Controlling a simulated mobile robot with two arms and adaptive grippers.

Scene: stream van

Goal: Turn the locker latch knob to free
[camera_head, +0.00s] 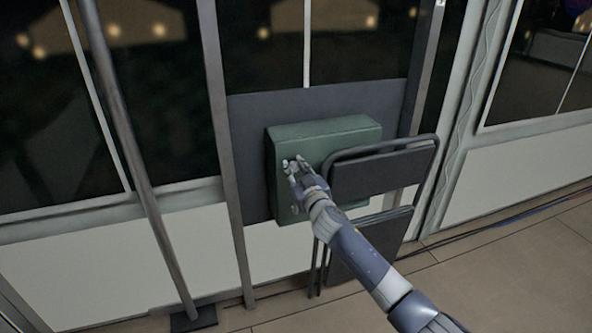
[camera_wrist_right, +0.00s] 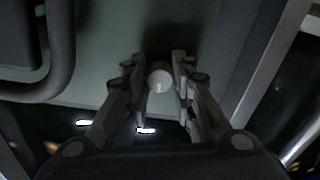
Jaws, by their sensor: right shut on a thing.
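The green locker (camera_head: 335,135) is fixed to a dark panel at the middle of the head view. Its front also shows as a dim green face in the right wrist view (camera_wrist_right: 100,50). The latch knob (camera_wrist_right: 159,80) is a small, pale round knob with a short mark on its face. My right gripper (camera_head: 290,165) reaches the left part of the locker front. In the right wrist view its two fingers (camera_wrist_right: 160,90) are closed on either side of the knob. In the head view the fingers mostly hide the knob. My left gripper is not in view.
A dark folding chair (camera_head: 375,175) stands right in front of the locker's right side, close to my right arm. A grey pole (camera_head: 130,140) stands to the left on a dark foot. Cables (camera_head: 510,218) run along the wall at the right. Tiled floor (camera_head: 480,270) is free at the lower right.

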